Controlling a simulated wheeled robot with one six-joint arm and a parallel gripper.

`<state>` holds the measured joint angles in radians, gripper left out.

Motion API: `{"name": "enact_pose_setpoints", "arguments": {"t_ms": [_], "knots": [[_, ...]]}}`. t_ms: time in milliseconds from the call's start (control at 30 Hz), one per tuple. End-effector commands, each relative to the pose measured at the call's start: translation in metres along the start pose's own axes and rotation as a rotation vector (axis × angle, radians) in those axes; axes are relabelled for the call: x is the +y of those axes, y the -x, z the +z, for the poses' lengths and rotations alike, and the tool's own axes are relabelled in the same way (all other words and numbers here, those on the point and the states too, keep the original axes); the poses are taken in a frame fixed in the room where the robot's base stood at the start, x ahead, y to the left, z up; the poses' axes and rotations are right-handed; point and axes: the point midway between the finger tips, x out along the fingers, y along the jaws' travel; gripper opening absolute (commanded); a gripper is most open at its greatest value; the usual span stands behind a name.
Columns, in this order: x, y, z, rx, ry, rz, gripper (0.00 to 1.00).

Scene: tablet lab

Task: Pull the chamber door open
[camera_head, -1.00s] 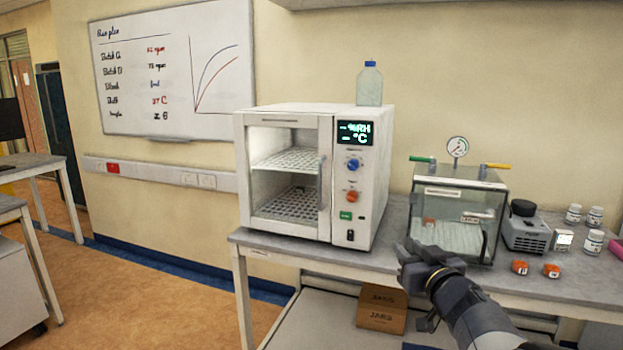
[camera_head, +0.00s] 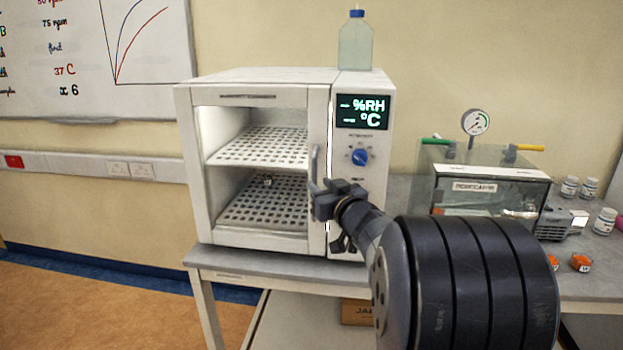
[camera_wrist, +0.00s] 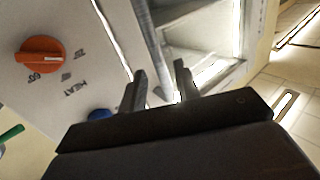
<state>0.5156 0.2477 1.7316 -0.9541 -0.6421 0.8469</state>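The white chamber (camera_head: 250,78) stands on the bench, its door (camera_head: 318,120) facing me with a large window onto perforated shelves. The door looks shut or nearly so; a thin bright line runs along its right seam. The grey upright bar handle (camera_head: 314,165) is on the door's right side. My gripper (camera_head: 318,203) is at the handle's lower part. In the wrist view, my open gripper (camera_wrist: 160,88) has one finger on each side of the handle (camera_wrist: 153,45), with gaps visible beside the bar. Contact cannot be told.
The control panel with a blue knob (camera_head: 360,157) is right of the door; an orange knob (camera_wrist: 40,57) shows in the wrist view. A bottle (camera_head: 355,45) stands on the chamber. A clear box with a gauge (camera_head: 475,122) is to the right. Floor at left is free.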

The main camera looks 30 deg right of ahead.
Motion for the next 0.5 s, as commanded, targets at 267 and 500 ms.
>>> {"name": "enact_pose_setpoints", "arguments": {"t_ms": [267,500], "knots": [[0.0,-0.037,-0.001,0.001,0.0,-0.001,0.31],[0.0,-0.044,0.0,0.0,0.001,0.0,0.31]]}}
